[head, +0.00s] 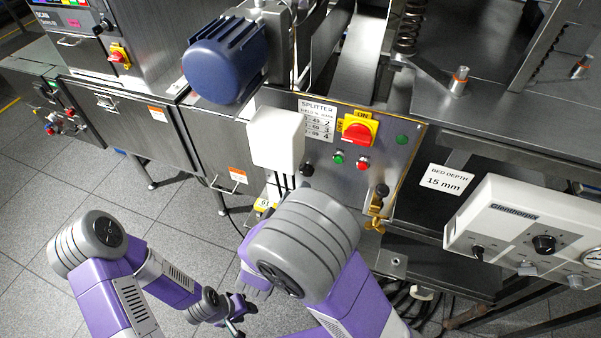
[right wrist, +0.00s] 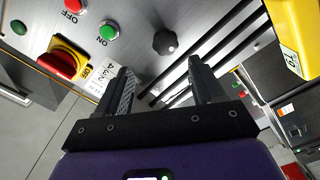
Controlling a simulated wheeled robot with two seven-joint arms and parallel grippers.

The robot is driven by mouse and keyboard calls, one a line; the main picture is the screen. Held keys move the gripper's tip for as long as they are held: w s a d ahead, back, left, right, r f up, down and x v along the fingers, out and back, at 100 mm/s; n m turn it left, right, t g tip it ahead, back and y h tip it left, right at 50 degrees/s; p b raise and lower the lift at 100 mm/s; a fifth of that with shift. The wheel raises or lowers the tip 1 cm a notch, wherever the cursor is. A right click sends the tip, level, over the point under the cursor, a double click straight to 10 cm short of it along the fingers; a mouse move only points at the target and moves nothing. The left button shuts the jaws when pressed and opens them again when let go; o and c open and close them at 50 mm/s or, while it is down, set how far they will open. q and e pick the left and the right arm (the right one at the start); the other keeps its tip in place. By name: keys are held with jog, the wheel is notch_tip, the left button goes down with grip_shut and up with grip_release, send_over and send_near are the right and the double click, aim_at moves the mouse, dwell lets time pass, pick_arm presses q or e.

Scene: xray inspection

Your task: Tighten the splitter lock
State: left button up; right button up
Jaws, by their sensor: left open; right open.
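The steel splitter panel (head: 385,160) carries a "SPLITTER" label plate (head: 317,118). A black round knob (head: 307,170) sits low on its left, and shows in the right wrist view (right wrist: 165,42) beyond my fingertips. A second black knob (head: 382,190) sits above brass hardware (head: 376,207) at the panel's lower right edge. No label shows which is the splitter lock. My right gripper (right wrist: 161,72) is open and empty, with the first knob ahead of the gap; my arm hides it in the head view. My left gripper (head: 236,314) is open and empty, low over the floor.
A red rotary switch (head: 358,129), green button (head: 338,157) and red button (head: 362,162) are beside the first knob. A white box (head: 276,137) with cables hanging below is left of it. A blue motor (head: 225,62) is above. Tiled floor (head: 110,185) is open at left.

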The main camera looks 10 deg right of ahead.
aim_at(305, 172)
pick_arm(q)
jog(key=shift+w+f+b, duration=0.3)
jog(key=shift+f+b, duration=0.3)
jog(key=shift+f, duration=0.3)
pick_arm(e)
jog(key=shift+f+x, duration=0.25)
jog(key=shift+x, duration=1.8)
jog(key=shift+f+x, duration=0.2)
jog(key=shift+x, duration=1.8)
jog(key=shift+a, duration=0.15)
jog(key=c, duration=1.1)
jog(key=shift+o, duration=0.2)
